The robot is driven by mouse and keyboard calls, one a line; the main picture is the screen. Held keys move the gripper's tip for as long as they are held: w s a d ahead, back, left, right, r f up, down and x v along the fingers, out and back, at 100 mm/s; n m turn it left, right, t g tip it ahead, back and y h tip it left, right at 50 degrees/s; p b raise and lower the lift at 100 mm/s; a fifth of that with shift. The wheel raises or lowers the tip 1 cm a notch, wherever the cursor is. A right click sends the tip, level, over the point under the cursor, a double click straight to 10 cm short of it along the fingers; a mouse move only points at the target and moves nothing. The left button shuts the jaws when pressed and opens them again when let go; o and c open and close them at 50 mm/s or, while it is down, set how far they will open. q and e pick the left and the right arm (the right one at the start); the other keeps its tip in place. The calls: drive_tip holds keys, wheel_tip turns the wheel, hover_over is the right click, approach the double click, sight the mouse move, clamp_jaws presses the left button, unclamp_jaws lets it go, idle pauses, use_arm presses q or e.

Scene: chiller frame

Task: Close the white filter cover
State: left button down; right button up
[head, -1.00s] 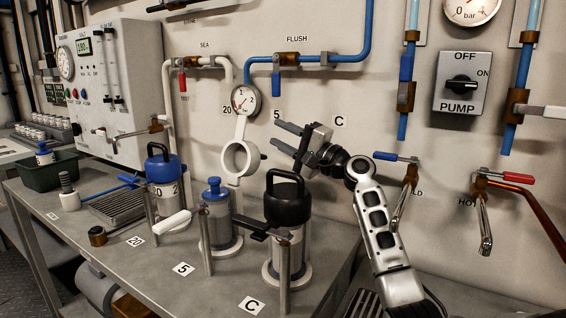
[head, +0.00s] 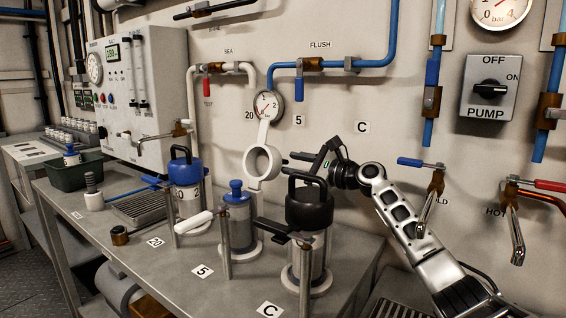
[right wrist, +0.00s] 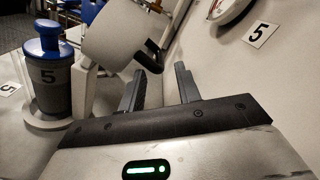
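The white ring-shaped filter cover (head: 250,168) stands raised behind the filter housing marked 5 (head: 239,222), below the gauge. In the right wrist view the cover (right wrist: 112,35) is a broad white band at upper left, with a dark handle (right wrist: 148,57) on its near side. My right gripper (head: 289,163) is open at the cover's right side. In the right wrist view its two fingers (right wrist: 159,70) are apart, with the dark handle just beyond and between their tips. I cannot tell whether they touch it. My left gripper is not in view.
The black-topped housing (head: 309,215) stands in front of my right gripper. The blue-topped housing marked 20 (head: 186,177) and a white-handled lever (head: 193,223) are to the left. The round gauge (head: 267,104) is on the wall above the cover.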

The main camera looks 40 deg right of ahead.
sight(284, 161)
drive_tip(key=shift+x, duration=1.85)
clamp_jaws()
drive_tip(key=shift+r, duration=0.15)
